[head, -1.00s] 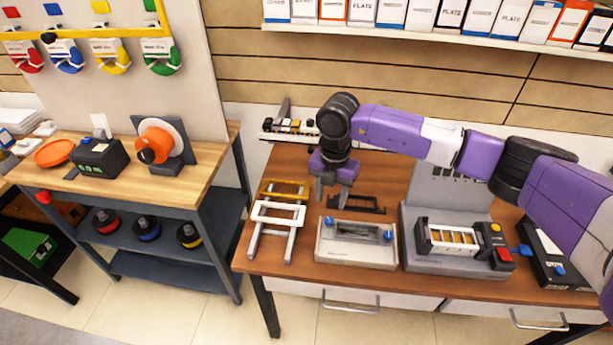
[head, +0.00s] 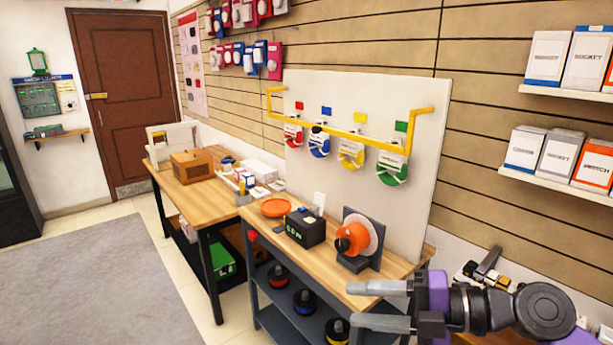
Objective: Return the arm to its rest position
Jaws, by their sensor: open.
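My gripper (head: 378,306) is at the lower right of the head view. Its two grey fingers point left and stand apart with nothing between them. The purple hand and black wrist joint of my arm (head: 480,310) are behind the fingers, at the right. The gripper appears in front of the right end of the wooden workbench (head: 385,272); its exact distance from the bench is hard to tell. Most of my arm is outside the picture.
On the workbench are an orange disc device (head: 356,238), a black meter box (head: 305,228) and an orange dish (head: 275,207). A panel (head: 330,100) with a yellow rail stands behind. Another bench (head: 195,188) is farther left. Open floor (head: 90,290) lies left.

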